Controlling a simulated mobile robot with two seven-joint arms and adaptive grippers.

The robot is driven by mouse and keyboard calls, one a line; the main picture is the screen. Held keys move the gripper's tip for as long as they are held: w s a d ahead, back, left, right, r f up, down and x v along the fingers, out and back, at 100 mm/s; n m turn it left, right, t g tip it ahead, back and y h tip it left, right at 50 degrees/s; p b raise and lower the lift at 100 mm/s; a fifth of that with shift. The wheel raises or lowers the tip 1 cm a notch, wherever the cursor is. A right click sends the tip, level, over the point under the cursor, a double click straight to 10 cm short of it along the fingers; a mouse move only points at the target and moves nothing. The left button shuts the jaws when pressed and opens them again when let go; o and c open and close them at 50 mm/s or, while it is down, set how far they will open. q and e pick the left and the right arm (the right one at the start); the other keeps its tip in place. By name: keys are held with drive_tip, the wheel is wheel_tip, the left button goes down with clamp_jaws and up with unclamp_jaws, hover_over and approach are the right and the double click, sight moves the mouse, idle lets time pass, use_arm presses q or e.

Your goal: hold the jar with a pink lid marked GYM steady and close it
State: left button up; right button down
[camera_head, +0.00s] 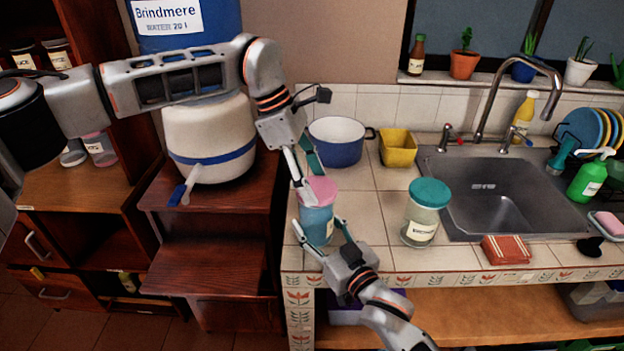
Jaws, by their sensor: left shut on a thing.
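The blue jar (315,226) stands upright near the left end of the tiled counter, with a pale label partly in view whose writing I cannot read. A pink lid (321,188) is on top of it; I cannot tell how tightly it sits. My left gripper (308,182) comes down from above and is shut on the pink lid, one finger at each side. My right gripper (318,222) reaches in from the front, low on the jar, with a fingertip at its left side and one at its right. Whether those fingers press on the jar I cannot tell.
A clear jar with a teal lid (430,191) stands to the right. A blue-and-white pot (337,140) and a yellow container (398,148) are behind. The counter's left edge is close to the jar.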

use_arm(q)
drive_tip(key=m, duration=0.1)
drive_tip(key=m+g, duration=0.1)
drive_tip(key=m, duration=0.1)
drive_tip(key=m+y, duration=0.1)
drive_tip(key=shift+w+m+g, duration=0.3)
drive_tip(key=shift+m+g, duration=0.3)
drive_tip(key=shift+m, duration=0.4)
drive_tip(key=o, duration=0.8)
drive_tip(key=shift+c, duration=0.2)
drive_tip(key=shift+d+r, duration=0.1)
drive_tip(key=shift+r, duration=0.05)
drive_tip(key=shift+s+r, duration=0.1)
drive_tip(key=shift+r, duration=2.05)
drive_tip(key=shift+c, duration=0.2)
